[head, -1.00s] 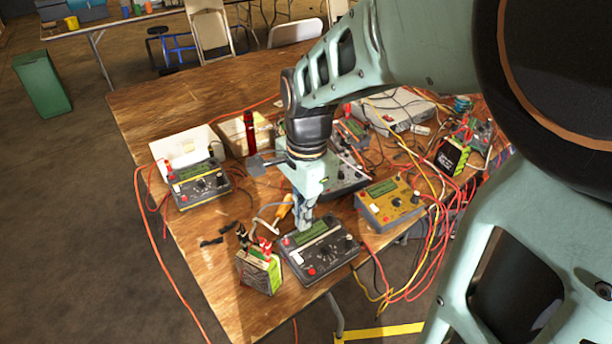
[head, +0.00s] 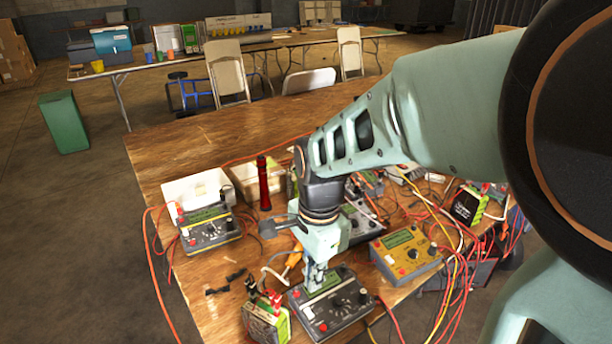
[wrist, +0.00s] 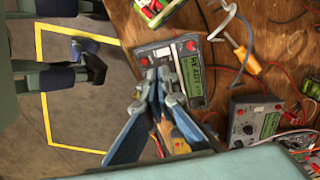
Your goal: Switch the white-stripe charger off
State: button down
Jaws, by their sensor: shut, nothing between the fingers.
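The dark charger with a pale stripe by its display (head: 350,309) lies flat at the near edge of the wooden table. It has a green display, a white switch (head: 308,313), red buttons and black knobs. In the wrist view the same charger (wrist: 147,54) shows its display reading READY. My gripper (head: 316,287) points down over the display side of this charger. Its fingers are shut and empty, and hide part of the panel. In the wrist view the fingertips (wrist: 163,75) overlap the charger's face; I cannot tell whether they touch it.
A green-and-black battery (head: 267,324) stands just left of the charger. A yellow charger (head: 406,256) is to its right, and a yellow-striped charger (head: 209,227) is at the left. An orange-handled tool (head: 293,256) lies behind. Red and yellow cables crowd the right. The table's far left is clear.

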aim_at(307, 310)
jog(key=f, duration=0.3)
jog(key=f+b, duration=0.1)
jog(key=f, duration=0.3)
jog(key=f+b, duration=0.1)
jog(key=f, duration=0.2)
jog(key=shift+w+a+f, duration=0.15)
jog(key=shift+w+f, duration=0.1)
jog(key=shift+f, duration=0.05)
jog(key=shift+s+f, duration=0.15)
jog(key=shift+f, duration=0.25)
jog(key=shift+w+a+r+p, duration=0.2)
jog(key=shift+w+a+p, duration=0.2)
jog(key=shift+w, duration=0.35)
jog(key=shift+r, duration=0.1)
jog(key=shift+w+r+p, duration=0.1)
jog(key=shift+r+p, duration=0.2)
jog(key=shift+p, duration=0.05)
notch_tip(307, 310, up, 13)
jog(key=s+p, duration=0.1)
jog(key=p, duration=0.3)
jog(key=shift+d+r, duration=0.15)
jog(key=shift+d, duration=0.1)
